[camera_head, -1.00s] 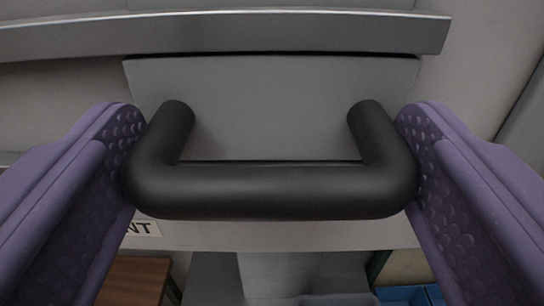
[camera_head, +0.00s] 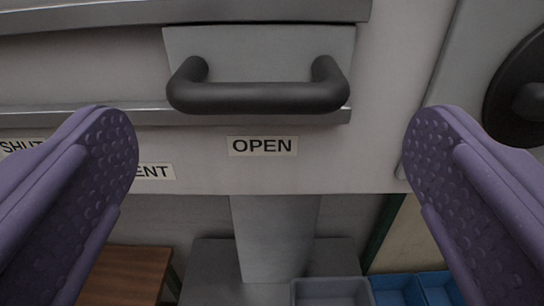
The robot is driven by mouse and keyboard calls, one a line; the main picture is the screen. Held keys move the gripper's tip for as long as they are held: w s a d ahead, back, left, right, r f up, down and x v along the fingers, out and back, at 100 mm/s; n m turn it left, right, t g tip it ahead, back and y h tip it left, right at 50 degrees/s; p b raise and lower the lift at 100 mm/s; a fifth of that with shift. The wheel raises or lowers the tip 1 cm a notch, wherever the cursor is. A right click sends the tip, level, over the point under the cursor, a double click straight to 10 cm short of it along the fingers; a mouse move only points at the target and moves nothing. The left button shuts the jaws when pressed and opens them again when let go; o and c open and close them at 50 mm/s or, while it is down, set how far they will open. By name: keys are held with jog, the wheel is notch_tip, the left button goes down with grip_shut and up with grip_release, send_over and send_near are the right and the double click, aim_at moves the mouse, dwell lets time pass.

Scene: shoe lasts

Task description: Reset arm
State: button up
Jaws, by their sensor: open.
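My gripper (camera_head: 272,150) shows as two purple dimpled fingers at the left and right sides, wide open with nothing between them. A black U-shaped handle (camera_head: 258,98) on a grey sliding plate (camera_head: 258,52) is ahead, near the top middle of the view. The handle is apart from both fingers and beyond them. The plate sits between two metal rails (camera_head: 100,13), above a label reading "OPEN" (camera_head: 262,146).
At left are labels reading "SHUT" (camera_head: 20,146) and "ENT" (camera_head: 154,171), partly hidden by the finger. A dark round knob (camera_head: 520,95) is at right. Below are a grey post (camera_head: 272,235), a grey bin (camera_head: 330,292), blue bins (camera_head: 400,288) and a wooden surface (camera_head: 125,272).

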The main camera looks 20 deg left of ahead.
jog(key=shift+v, duration=1.1)
jog(key=s+d+f+m+g+h+b, duration=0.1)
jog(key=s+d+f+h+b, duration=0.1)
jog(key=s+d+f+b, duration=0.2)
jog(key=s+d+f+m+g+h+b, duration=0.1)
jog(key=s+d+f+m+h+b, duration=0.1)
jog(key=d+f+b, duration=0.4)
jog(key=s+d+h+b, duration=0.1)
jog(key=d+b, duration=0.3)
jog(key=b, duration=0.6)
jog(key=shift+s+d+f, duration=0.25)
jog(key=shift+s+d, duration=0.15)
jog(key=shift+c, duration=0.2)
